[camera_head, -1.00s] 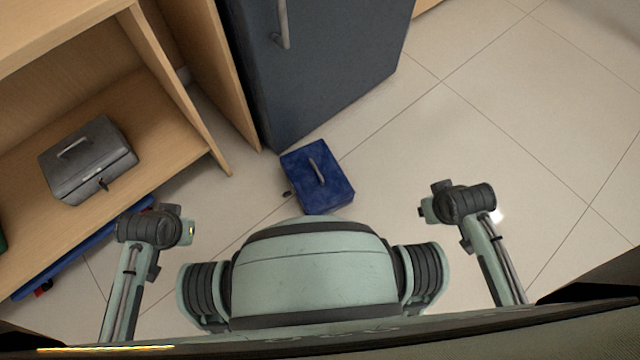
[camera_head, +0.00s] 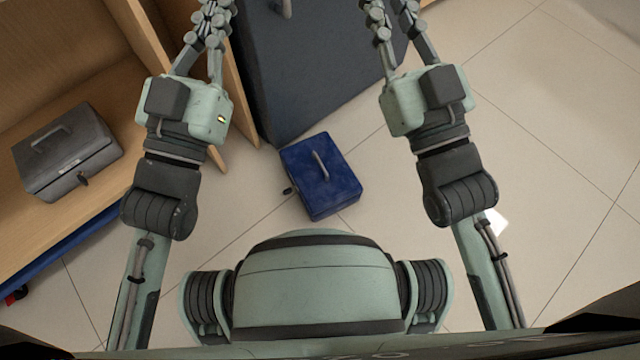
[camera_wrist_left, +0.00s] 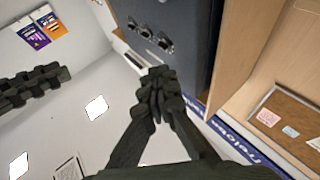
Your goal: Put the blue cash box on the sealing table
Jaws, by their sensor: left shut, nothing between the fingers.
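The blue cash box (camera_head: 322,185) sits on the tiled floor in front of my body in the head view, with a grey handle on its lid. My left gripper (camera_head: 212,18) is shut and empty, raised at the upper left, well away from the box. In the left wrist view its fingers (camera_wrist_left: 156,90) meet at the tips. My right gripper (camera_head: 390,14) is raised at the upper right, apart from the box; its fingertips are cut off by the frame's top edge. I cannot identify a sealing table in these views.
A grey cash box (camera_head: 68,160) stands on a wooden shelf (camera_head: 100,185) at the left. A dark grey cabinet (camera_head: 310,75) with a handle stands behind the blue box. The floor at the right (camera_head: 555,150) is clear.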

